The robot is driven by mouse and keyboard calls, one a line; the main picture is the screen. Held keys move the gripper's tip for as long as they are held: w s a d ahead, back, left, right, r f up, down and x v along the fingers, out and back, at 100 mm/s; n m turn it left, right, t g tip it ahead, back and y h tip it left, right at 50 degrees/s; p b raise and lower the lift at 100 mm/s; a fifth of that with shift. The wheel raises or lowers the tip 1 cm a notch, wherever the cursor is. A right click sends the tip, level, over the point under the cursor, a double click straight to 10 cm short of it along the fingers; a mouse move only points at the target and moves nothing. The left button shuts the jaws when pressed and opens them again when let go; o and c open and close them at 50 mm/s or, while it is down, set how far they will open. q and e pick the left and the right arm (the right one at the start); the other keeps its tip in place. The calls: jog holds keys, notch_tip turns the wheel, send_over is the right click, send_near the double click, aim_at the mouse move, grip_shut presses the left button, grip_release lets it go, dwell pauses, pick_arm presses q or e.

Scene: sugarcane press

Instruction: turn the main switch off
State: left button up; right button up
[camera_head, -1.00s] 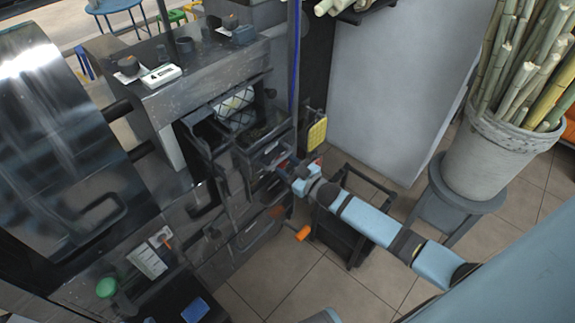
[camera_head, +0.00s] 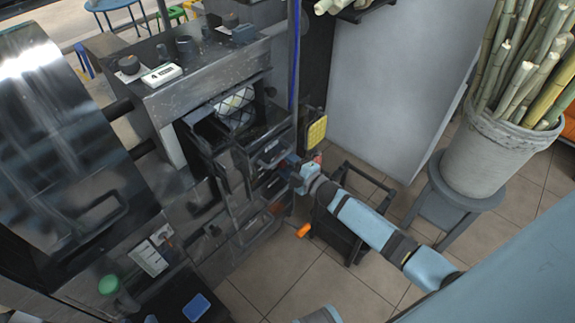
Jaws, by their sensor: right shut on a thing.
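The sugarcane press (camera_head: 210,85) is a grey metal machine with a dark, open frame at its right side. My right arm comes in from the right, and its gripper (camera_head: 291,172) is at that frame's right edge. The right gripper is shut on a small part there. The fingers and wrist hide that part, and I cannot make out whether it is the main switch. A small red piece (camera_head: 318,158) shows just behind the wrist, below a yellow-faced box (camera_head: 317,131). My left gripper is not in view.
A black stand (camera_head: 345,240) with an orange handle (camera_head: 304,230) is on the tiled floor below my right arm. A bucket of cane (camera_head: 490,155) stands on a grey stool (camera_head: 440,205) at the right. A large grey panel (camera_head: 385,80) stands behind.

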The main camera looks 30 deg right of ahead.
jog(key=n, duration=0.3)
jog(key=shift+b, duration=0.4)
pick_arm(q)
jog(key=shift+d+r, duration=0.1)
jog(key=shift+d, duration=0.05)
pick_arm(e)
jog(key=shift+n, duration=0.7)
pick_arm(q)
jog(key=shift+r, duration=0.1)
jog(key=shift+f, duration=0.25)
pick_arm(e)
jog(key=o, duration=0.9)
pick_arm(q)
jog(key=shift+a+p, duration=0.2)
jog(key=shift+p, duration=0.55)
pick_arm(e)
jog(key=shift+v, duration=6.95)
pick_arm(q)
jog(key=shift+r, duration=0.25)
